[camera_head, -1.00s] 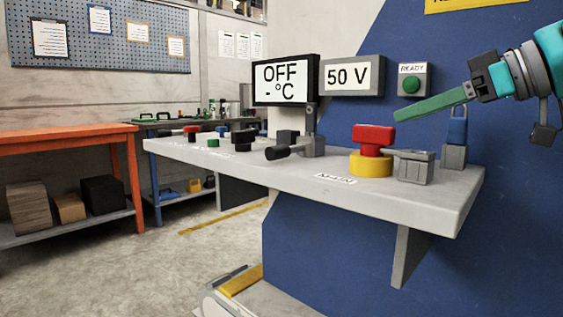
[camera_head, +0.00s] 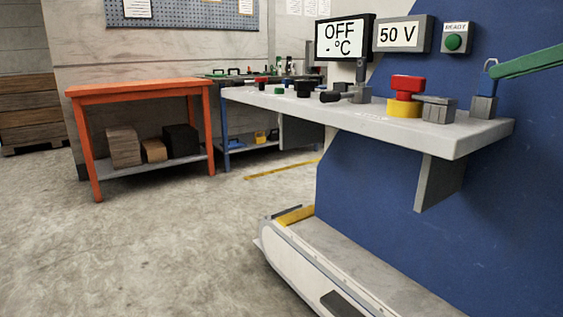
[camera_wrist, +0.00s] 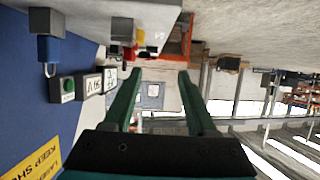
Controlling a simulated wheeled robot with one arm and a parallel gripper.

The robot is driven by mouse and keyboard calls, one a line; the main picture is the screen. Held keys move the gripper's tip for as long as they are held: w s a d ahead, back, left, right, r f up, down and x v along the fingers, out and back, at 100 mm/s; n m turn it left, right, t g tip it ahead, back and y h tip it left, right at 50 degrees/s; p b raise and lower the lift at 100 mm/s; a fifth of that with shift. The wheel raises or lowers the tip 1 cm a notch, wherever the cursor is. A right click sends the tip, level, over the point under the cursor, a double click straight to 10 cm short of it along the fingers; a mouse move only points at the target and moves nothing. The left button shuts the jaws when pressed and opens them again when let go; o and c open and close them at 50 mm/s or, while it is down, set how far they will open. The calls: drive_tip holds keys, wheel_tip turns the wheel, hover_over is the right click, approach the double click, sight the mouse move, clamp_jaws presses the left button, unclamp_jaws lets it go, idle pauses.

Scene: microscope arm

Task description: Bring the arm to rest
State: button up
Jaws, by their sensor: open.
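My gripper is open and empty in the wrist view (camera_wrist: 158,76), its two green fingers apart with nothing between them. In the head view only a green finger (camera_head: 530,63) shows at the right edge, above the shelf's end; the rest of my arm is out of frame. A blue padlock (camera_head: 487,84) on a grey block (camera_head: 484,107) stands below and left of that finger. In the upside-down wrist view the padlock (camera_wrist: 47,48) is left of the fingers and apart from them.
A grey control shelf (camera_head: 440,136) carries a red handle (camera_head: 407,83) on a yellow base, a grey block and several knobs. Displays read OFF (camera_head: 343,38) and 50 V (camera_head: 398,35). An orange table (camera_head: 140,86) stands left. Open floor (camera_head: 160,240) lies in front.

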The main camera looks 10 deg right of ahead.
drive_tip(key=w+a+f+g+h+p, duration=0.1)
drive_tip(key=w+a+f+g+p, duration=0.15)
drive_tip(key=a+f, duration=0.7)
drive_tip(key=w+a+f+g+h+p, duration=0.1)
drive_tip(key=a+f+g, duration=0.4)
drive_tip(key=a, duration=0.7)
drive_tip(key=s+a+f+m+g+h+p, duration=0.1)
drive_tip(key=s+f, duration=0.2)
drive_tip(key=f, duration=0.4)
drive_tip(key=s+a+f+m+g+h+p, duration=0.1)
drive_tip(key=s+a+f+g, duration=0.15)
drive_tip(key=f, duration=0.45)
drive_tip(key=s+d+f+m+g+h+p, duration=0.2)
drive_tip(key=s+d+f+m, duration=0.1)
drive_tip(key=s+f, duration=0.9)
drive_tip(key=shift+s+d+f+m+g, duration=0.3)
drive_tip(key=shift+d+f, duration=0.1)
drive_tip(key=shift+f, duration=0.3)
